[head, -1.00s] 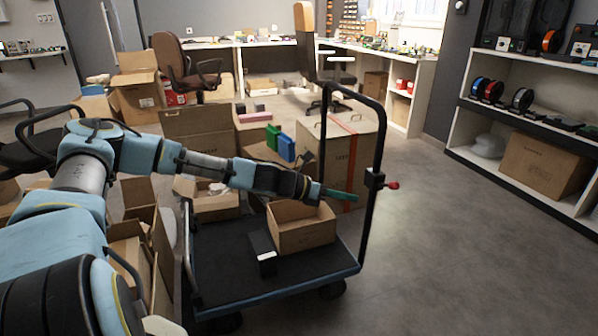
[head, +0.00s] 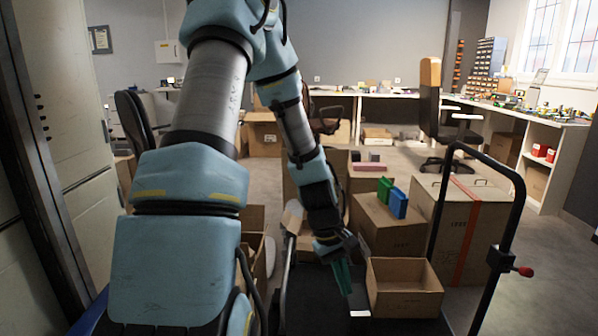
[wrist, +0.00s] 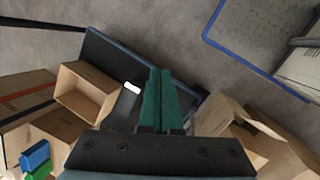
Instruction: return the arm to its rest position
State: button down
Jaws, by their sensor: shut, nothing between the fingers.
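My gripper (head: 342,277) has green fingers and hangs from my blue and grey arm, pointing down over the dark platform cart (head: 395,324). In the wrist view the two green fingers (wrist: 160,100) lie side by side, shut with nothing between them. An open carton (head: 404,304) stands on the cart just right of the fingers, apart from them. It also shows in the wrist view (wrist: 93,93), left of the fingers. A dark box with a white label (head: 360,313) is on the cart below the fingertips, partly hidden in the head view.
The cart's black handle (head: 510,230) rises at the right. A large carton (head: 468,231) with an orange strap stands behind it. A green box (head: 384,187) and a blue box (head: 398,202) stand on another carton (head: 385,226). A tall pale cabinet (head: 65,120) is close at the left.

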jog(key=s+a+r+m+t+y, duration=0.1)
jog(key=a+r+m+t+y, duration=0.15)
jog(key=a+r, duration=0.45)
jog(key=s+a+r+m+t+y, duration=0.1)
jog(key=a+r+m, duration=0.3)
jog(key=a, duration=0.5)
notch_tip(320, 180, up, 21)
jog(key=n+p, duration=0.1)
jog(key=p, duration=1.8)
jog(key=shift+s+a+p, duration=0.3)
jog(key=shift+s+a, duration=0.05)
jog(key=shift+a, duration=0.1)
jog(key=shift+d+f+n+g, duration=0.1)
jog(key=shift+f+n+g, duration=0.1)
jog(key=shift+n+g, duration=0.05)
